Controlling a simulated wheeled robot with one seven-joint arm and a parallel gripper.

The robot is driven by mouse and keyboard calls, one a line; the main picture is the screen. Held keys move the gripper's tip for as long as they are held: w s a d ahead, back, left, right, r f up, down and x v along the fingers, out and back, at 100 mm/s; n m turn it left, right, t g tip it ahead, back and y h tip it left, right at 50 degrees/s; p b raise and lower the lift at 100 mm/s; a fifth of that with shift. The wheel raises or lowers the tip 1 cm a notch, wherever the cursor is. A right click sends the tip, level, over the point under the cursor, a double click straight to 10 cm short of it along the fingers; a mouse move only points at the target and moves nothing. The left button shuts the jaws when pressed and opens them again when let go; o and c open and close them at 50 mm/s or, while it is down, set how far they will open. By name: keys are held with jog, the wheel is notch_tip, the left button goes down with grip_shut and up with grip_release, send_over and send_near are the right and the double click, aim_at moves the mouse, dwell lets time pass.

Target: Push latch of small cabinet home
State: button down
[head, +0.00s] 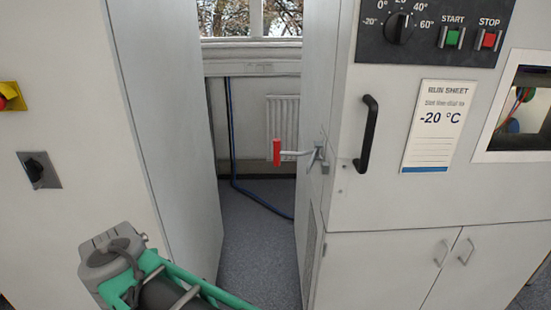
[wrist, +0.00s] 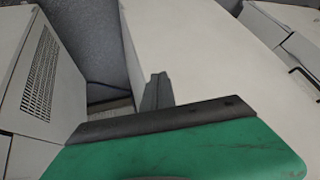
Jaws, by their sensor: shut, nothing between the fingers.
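The latch shows in the head view as a red grip (head: 277,152) on a pale metal lever. The lever sticks out to the left, roughly level, from a metal mount (head: 318,156) on the left side of the white cabinet (head: 350,215). The latch does not show in the wrist view. My gripper (wrist: 156,90) shows in the wrist view as narrow grey fingers beyond a black-edged green body. It is shut and empty, over pale panels and apart from the latch. In the head view my green and grey arm is at lower left; its fingertips are hidden.
A tall grey-white panel (head: 160,110) stands left of a narrow floor gap (head: 250,225) with a blue cable. The cabinet front has a black handle (head: 367,134), a run sheet (head: 435,125) and a dial panel. A vented panel (wrist: 45,85) is left in the wrist view.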

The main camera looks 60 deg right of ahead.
jog(key=d+m+h+b, duration=0.2)
jog(key=d+m+h, duration=0.2)
jog(key=d+m, duration=0.5)
jog(key=m+g+h+b, duration=0.5)
jog(key=m+h, duration=0.6)
jog(key=m, duration=0.6)
send_near(275, 147)
jog(key=shift+n, duration=0.3)
jog(key=d+p, duration=0.1)
jog(key=d, duration=0.1)
jog(key=d+p, duration=0.4)
jog(key=shift+w+d+r, duration=0.2)
jog(key=shift+w+r, duration=0.05)
jog(key=shift+r, duration=0.1)
jog(key=shift+d, duration=0.3)
jog(key=shift+w+f+b, duration=0.1)
jog(key=shift+f+b, duration=0.05)
jog(key=shift+b, duration=0.2)
